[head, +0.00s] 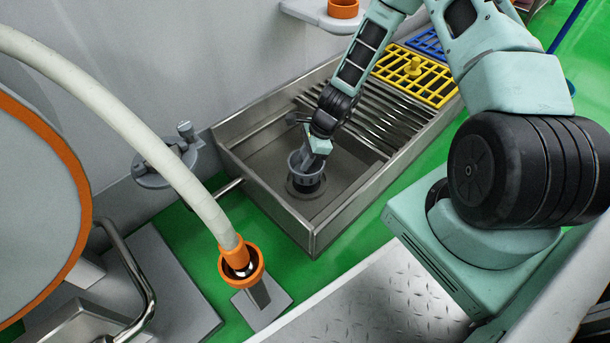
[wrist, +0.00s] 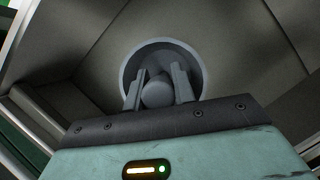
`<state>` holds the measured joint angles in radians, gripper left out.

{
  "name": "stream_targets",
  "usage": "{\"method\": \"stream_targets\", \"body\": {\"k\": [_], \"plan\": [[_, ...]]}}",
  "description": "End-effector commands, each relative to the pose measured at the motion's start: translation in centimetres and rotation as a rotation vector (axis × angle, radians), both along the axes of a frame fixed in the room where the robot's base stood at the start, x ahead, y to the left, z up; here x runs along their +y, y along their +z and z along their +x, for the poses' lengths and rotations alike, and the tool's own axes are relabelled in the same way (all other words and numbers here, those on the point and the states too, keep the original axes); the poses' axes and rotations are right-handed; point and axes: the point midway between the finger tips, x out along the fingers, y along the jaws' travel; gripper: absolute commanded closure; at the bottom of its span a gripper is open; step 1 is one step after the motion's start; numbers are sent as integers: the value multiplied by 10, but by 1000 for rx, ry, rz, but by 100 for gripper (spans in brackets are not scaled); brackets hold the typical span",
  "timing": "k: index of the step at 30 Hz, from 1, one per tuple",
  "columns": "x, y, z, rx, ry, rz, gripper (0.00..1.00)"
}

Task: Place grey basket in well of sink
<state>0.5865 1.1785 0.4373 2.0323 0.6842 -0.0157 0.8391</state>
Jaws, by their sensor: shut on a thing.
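The grey basket (head: 307,178) is a small round cup in the sink's left part, just over or at the dark round well (head: 304,188). I cannot tell whether it is seated in the well. My gripper (head: 316,150) reaches down into the sink from above and is shut on the basket. In the wrist view the basket (wrist: 193,53) shows as a round rim with a rounded knob (wrist: 157,92) at its middle, between the two fingers (wrist: 158,88) of my gripper. The basket hides most of the well. The steel sink (head: 250,185) has a raised rim.
Steel bars (head: 385,118) cover the sink's right part, with a yellow grate (head: 432,85) and a blue grate (head: 428,42) beyond. A white hose (head: 120,115) with an orange end (head: 241,262) hangs at the front left. The sink's walls stand close around my gripper.

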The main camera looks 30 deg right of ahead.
Motion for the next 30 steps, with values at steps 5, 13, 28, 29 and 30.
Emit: {"method": "stream_targets", "body": {"k": [5, 13, 28, 29, 30], "plan": [[0, -19, 0, 0, 0, 1, 100], [0, -47, 1, -2, 0, -1, 100], [0, -47, 0, -1, 1, 0, 53], [0, -47, 0, -1, 1, 0, 53], [0, -47, 0, -1, 1, 0, 53]]}}
